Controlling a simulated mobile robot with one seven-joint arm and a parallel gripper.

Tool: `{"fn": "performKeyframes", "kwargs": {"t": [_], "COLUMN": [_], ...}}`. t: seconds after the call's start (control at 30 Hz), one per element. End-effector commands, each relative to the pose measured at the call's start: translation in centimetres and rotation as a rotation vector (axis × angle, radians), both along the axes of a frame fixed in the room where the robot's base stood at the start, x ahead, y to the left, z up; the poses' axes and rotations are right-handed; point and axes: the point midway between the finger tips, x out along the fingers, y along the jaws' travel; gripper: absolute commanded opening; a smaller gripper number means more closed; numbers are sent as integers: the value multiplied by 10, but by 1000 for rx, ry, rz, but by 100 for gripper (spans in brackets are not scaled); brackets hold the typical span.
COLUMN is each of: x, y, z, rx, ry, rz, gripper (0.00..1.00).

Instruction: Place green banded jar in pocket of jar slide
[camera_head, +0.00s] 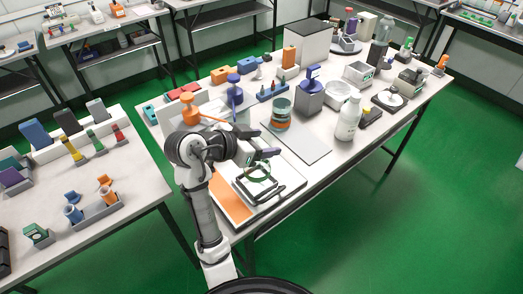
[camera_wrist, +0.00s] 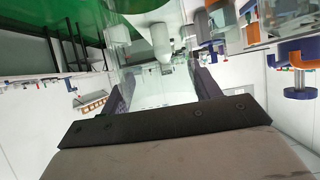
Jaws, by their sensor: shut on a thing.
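My gripper (camera_head: 262,147) is shut on a clear jar with a green band (camera_head: 258,171), held over the near left part of the main table. In the wrist view, the clear jar (camera_wrist: 155,82) shows between the two dark fingers of my gripper (camera_wrist: 163,90). The jar is see-through, so its lower edge is hard to make out. Under it lies a flat fixture with a dark raised frame (camera_head: 284,194), which looks like the jar slide. Its pocket is partly hidden by the jar and my arm, and I cannot tell whether they touch.
An orange panel (camera_head: 231,201) lies left of the fixture. A grey plate (camera_head: 303,143) lies behind it, with a teal and orange jar (camera_head: 281,116) at its left edge. A white bottle (camera_head: 348,120) and a blue-topped grey dispenser (camera_head: 310,96) stand farther right.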

Motion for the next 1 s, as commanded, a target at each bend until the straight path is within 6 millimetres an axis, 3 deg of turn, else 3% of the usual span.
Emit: {"fn": "performKeyframes", "kwargs": {"t": [0.23, 0.67, 0.7, 0.83, 1.0], "x": [0, 0, 0, 0, 0], "y": [0, 0, 0, 0, 0], "z": [-32, -40, -40, -39, -39], "rx": [-3, -1, -1, -1, -1], "ry": [4, 1, 1, 2, 2], "rz": [0, 0, 0, 0, 0], "gripper": [17, 17, 66, 83, 84]}}
